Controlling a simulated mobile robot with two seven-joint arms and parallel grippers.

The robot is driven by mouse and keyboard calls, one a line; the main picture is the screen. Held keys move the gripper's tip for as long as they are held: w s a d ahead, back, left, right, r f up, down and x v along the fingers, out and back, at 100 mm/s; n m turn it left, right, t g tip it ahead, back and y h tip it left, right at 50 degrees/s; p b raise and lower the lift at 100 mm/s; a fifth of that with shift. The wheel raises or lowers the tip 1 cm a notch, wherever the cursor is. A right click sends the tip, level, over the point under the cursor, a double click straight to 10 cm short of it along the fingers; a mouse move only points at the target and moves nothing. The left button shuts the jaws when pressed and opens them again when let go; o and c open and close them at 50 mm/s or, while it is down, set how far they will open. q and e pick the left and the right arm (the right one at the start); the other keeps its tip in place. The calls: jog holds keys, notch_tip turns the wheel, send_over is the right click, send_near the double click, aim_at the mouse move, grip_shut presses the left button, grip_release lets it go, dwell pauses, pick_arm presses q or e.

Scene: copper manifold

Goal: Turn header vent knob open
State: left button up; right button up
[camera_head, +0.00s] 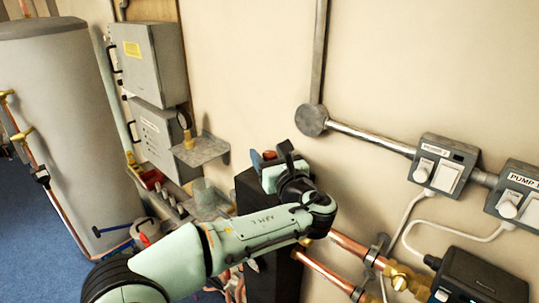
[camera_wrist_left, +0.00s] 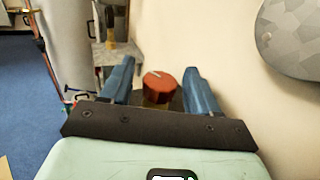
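The vent knob is a round red cap (camera_wrist_left: 160,86) with a pale mark on top and a brass part under it. In the left wrist view it lies between the two blue fingers of my left gripper (camera_wrist_left: 160,70), with a visible gap on each side. The fingers are open and I see no contact. In the head view the left gripper (camera_head: 266,158) is small, beside the wall and above a dark block, and a bit of the red knob (camera_head: 269,154) shows at its fingers. My right gripper is in neither view.
A grey wall shelf (camera_head: 203,150) with a brass fitting stands beyond the gripper. Grey electrical boxes (camera_head: 148,60) and a large tank (camera_head: 55,110) are at left. Copper pipes (camera_head: 325,268) and pump switches (camera_head: 443,165) are at right. The wall is close on the right.

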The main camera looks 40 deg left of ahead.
pick_arm(q)
jog(key=b+v, duration=0.1)
jog(key=v, duration=1.2)
jog(key=shift+d, duration=0.15)
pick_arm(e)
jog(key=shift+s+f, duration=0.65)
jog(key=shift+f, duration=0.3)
pick_arm(q)
jog(key=shift+s, duration=0.1)
